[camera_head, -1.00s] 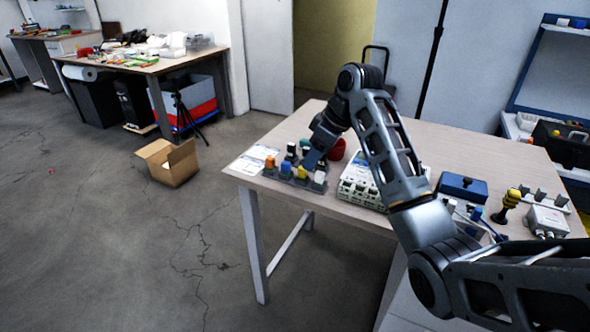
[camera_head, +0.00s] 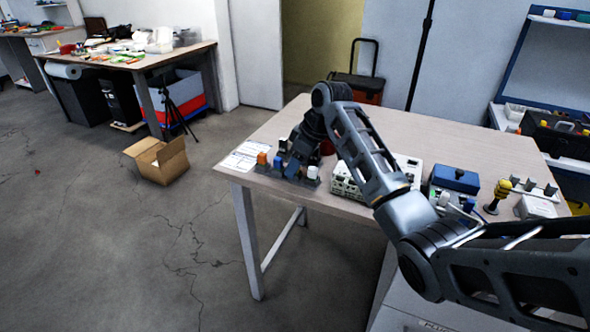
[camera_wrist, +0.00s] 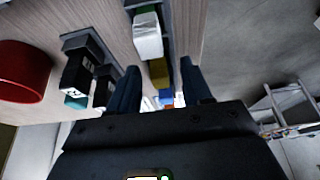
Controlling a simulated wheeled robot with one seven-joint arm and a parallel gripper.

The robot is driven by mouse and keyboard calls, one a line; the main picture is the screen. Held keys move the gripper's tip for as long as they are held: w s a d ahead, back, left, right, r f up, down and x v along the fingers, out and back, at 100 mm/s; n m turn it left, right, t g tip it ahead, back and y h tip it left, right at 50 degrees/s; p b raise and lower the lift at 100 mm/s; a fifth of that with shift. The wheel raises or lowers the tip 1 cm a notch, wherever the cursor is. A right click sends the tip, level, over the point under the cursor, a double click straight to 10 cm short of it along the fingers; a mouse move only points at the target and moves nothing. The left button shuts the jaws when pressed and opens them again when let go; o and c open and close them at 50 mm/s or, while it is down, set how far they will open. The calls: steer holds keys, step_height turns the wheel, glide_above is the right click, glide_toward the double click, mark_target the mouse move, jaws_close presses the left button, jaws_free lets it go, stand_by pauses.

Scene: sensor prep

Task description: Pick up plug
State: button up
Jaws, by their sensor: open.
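Several coloured plugs stand in a dark rack at the table's left front corner. In the head view I see an orange plug (camera_head: 262,158), a blue plug (camera_head: 278,161) and a white plug (camera_head: 312,172). My gripper (camera_head: 291,165) is low over this row, and its fingers and wrist hide part of it. In the wrist view my gripper (camera_wrist: 160,66) is open, with a yellow plug (camera_wrist: 158,72) showing between its fingers. The white plug (camera_wrist: 147,36) shows just above the yellow one. Whether the fingers touch any plug I cannot tell.
Black plugs (camera_wrist: 76,72) and a red round container (camera_wrist: 22,72) are beside my gripper. A white multi-socket box (camera_head: 347,182), a blue-topped box (camera_head: 455,179) and a yellow-black tool (camera_head: 497,195) stand further right on the table (camera_head: 430,135). A paper sheet (camera_head: 240,157) lies left.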

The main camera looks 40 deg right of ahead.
steer(key=shift+c, duration=0.2)
jaws_close()
steer(key=shift+r, duration=0.1)
